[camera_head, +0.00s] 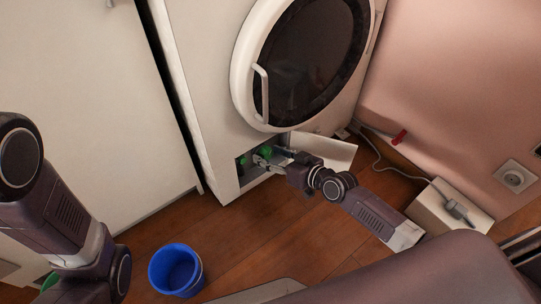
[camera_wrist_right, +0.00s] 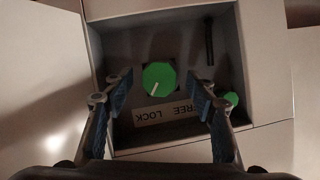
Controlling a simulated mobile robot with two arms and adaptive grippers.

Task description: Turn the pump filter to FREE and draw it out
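The green round pump filter knob (camera_wrist_right: 159,78) sits in a dark recess low in the white machine; it also shows in the head view (camera_head: 266,151). Its white mark slants down-left in the wrist view, toward the LOCK end of the upside-down label (camera_wrist_right: 168,113), which reads LOCK and part of FREE. My right gripper (camera_wrist_right: 160,86) is open, its fingers on either side of the knob with visible gaps. It reaches into the recess in the head view (camera_head: 269,158). My left arm is at the lower left; its gripper is out of view.
A smaller green part (camera_wrist_right: 231,99) and a dark hose (camera_wrist_right: 209,40) are in the recess. A white flap (camera_head: 330,151) lies beside the opening. A blue bucket (camera_head: 176,268) stands on the wooden floor. A pale box (camera_head: 436,212) stands at right.

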